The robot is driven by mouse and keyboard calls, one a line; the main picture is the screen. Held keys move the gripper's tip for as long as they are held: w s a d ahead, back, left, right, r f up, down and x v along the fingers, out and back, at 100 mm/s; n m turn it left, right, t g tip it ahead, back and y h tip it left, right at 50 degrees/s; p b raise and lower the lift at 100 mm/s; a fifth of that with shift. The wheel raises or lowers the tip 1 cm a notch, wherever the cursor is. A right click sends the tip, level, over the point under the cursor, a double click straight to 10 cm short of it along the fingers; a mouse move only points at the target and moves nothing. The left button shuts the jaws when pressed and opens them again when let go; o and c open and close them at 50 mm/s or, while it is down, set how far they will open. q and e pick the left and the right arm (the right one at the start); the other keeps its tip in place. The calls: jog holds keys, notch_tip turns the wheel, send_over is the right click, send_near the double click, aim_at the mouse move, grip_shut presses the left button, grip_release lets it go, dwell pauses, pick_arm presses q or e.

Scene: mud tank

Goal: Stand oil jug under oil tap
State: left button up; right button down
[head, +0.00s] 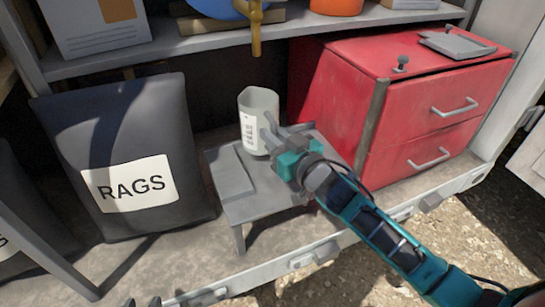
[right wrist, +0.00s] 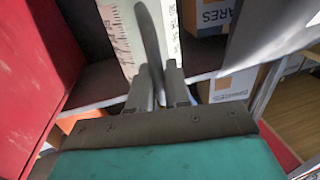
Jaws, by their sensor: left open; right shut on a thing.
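The oil jug (head: 258,112) is a pale grey open-topped jug with a marked scale, upright in the head view. My right gripper (head: 271,136) is shut on its handle from the right; the right wrist view shows the handle between the fingers (right wrist: 160,85) and the scaled wall of the jug (right wrist: 118,35). The jug's base is at the back of a low grey stand (head: 265,195); I cannot tell whether it touches. The brass oil tap (head: 256,35) hangs above the jug in the picture, at the shelf edge. My left gripper (head: 142,302) shows only its tips at the bottom edge, open.
A dark RAGS bag (head: 125,150) stands left of the stand. A red drawer cabinet (head: 430,110) stands close on the right. The shelf (head: 200,45) above carries a blue drum (head: 215,7), boxes and an orange container. A flat grey piece (head: 229,174) is on the stand's left part.

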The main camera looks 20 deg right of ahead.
notch_tip(320, 180, down, 4)
jog(key=shift+f+b, duration=0.15)
jog(key=shift+b, duration=0.9)
jog(key=shift+f, duration=0.25)
